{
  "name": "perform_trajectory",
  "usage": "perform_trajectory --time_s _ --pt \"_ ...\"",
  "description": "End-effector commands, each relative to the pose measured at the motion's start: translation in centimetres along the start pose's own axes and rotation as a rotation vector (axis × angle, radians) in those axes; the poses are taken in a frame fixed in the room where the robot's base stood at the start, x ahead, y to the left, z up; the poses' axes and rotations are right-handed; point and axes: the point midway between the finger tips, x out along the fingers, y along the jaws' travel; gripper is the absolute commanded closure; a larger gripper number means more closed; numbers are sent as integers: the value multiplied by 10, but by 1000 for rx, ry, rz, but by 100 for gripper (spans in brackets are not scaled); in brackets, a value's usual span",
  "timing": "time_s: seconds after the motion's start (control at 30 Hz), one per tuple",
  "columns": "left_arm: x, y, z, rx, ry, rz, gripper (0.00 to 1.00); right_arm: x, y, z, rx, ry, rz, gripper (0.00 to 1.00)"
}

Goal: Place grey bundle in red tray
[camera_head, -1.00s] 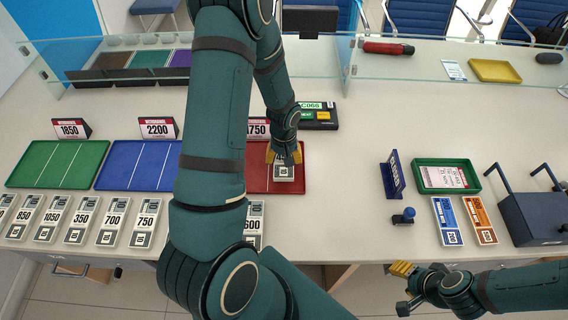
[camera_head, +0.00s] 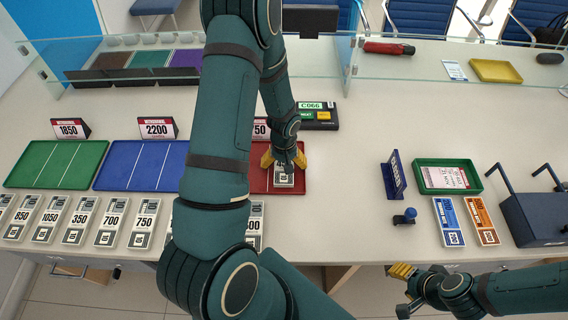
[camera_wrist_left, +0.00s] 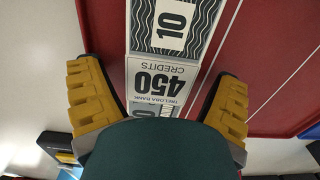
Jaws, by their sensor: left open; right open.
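A grey bundle (camera_head: 284,179) labelled 450 lies in the red tray (camera_head: 258,182), near its right side. In the left wrist view the bundle (camera_wrist_left: 160,84) shows its 450 label, and the red tray (camera_wrist_left: 275,85) surface lies beside it. My left gripper (camera_head: 283,160) is open over the bundle. Its yellow fingers stand apart on either side of the bundle in the left wrist view (camera_wrist_left: 158,105), with gaps between them and it. My right gripper (camera_head: 401,287) is open and empty, below the counter's front edge. My left arm hides part of the red tray.
Blue (camera_head: 145,165) and green (camera_head: 55,164) trays lie left of the red tray. Several grey bundles line the front edge, among them the 750 bundle (camera_head: 144,222). A blue sign (camera_head: 394,175), stamp (camera_head: 405,216) and green tray (camera_head: 447,176) stand right. A glass screen (camera_head: 440,68) crosses behind.

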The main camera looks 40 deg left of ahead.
Motion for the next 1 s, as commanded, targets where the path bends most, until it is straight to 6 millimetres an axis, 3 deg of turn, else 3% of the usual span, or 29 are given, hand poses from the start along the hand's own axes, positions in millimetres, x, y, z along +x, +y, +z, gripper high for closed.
perform_trajectory --time_s 0.17,0.5,0.7,1.0 --pt "-10 0 -1 -1 2 1 9 -4 -2 -2 1 4 0 53" --pt "-78 0 -1 -1 5 3 9 -14 -5 -7 4 14 1 53" --pt "-109 0 -1 0 3 1 9 -18 -7 -9 5 18 2 53" --pt "-123 0 0 -1 0 0 9 -19 -7 -10 6 20 2 53"
